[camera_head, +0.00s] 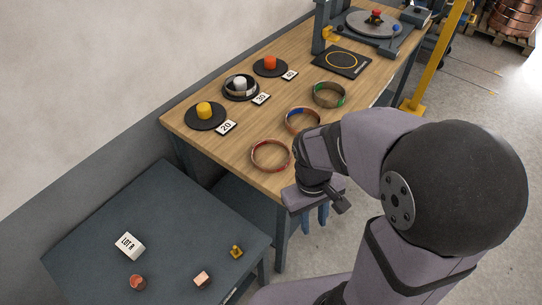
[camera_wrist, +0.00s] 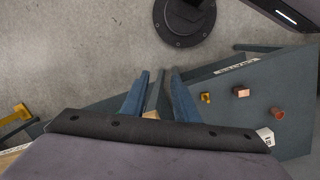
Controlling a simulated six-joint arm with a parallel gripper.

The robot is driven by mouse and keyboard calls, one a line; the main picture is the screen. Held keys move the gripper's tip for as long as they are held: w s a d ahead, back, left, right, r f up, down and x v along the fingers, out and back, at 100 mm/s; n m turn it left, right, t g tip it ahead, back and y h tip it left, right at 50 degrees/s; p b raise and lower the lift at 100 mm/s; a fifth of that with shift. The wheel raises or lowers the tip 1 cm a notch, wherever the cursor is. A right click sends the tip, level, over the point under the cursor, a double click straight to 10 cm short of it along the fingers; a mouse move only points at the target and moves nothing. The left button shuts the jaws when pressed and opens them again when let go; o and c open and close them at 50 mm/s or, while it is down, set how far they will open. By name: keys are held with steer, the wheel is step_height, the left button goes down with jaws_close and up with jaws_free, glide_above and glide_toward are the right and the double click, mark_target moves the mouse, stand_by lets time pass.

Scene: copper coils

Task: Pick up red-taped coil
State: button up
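The red-taped coil (camera_head: 270,167), a copper ring with red tape, lies flat on the wooden workbench (camera_head: 222,150) near its front end in the head view. A blue-taped coil (camera_head: 303,131) and a green-taped coil (camera_head: 327,104) lie behind it in a row. My gripper (camera_head: 316,222) is beyond the bench's right edge, to the lower right of the red-taped coil and apart from it. Its blue fingers are parted and empty, pointing down. The wrist view shows the same parted fingers (camera_wrist: 159,76) over the floor; no coil shows there.
Dark round stands with yellow (camera_head: 204,110), white (camera_head: 239,84) and orange (camera_head: 270,63) centres line the bench's far side beside number cards.

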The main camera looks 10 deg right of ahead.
mark_target(281, 167)
steer(key=w+a+f+n+t+h, duration=0.1)
steer(key=w+f+n+h, duration=0.1)
steer(key=w+n, duration=0.3)
steer(key=w+a+f+n+h+b, duration=0.1)
steer(key=w+a+f+n+h, duration=0.1)
steer(key=w+n+h, duration=0.2)
steer(key=w+a+f+n+t+h+b, duration=0.1)
steer(key=w+n+h, duration=0.1)
steer(key=w+n, duration=0.4)
steer(key=shift+w+a+f+t+h, duration=0.3)
steer(key=shift+w+f+h, duration=0.1)
steer(key=shift+w, duration=0.2)
steer(key=w+a+n+t, duration=0.1)
steer(key=a, duration=0.1)
steer(key=w+a+f+n+t+h, duration=0.1)
steer(key=w+n, duration=0.1)
steer(key=w+a+n+t+h+b, duration=0.1)
steer(key=w+a, duration=0.1)
steer(key=shift+a+f+n+t, duration=0.25)
steer(key=shift+a+n+t, duration=0.1)
steer(key=shift+n+t, duration=0.05)
steer(key=shift+w+a+t, duration=0.25)
steer(key=shift+a+t, duration=0.05)
steer(key=shift+a, duration=0.1)
steer(key=shift+p+x, duration=1.05)
steer(key=shift+x, duration=2.65)
steer(key=shift+s, duration=0.1)
jaws_close()
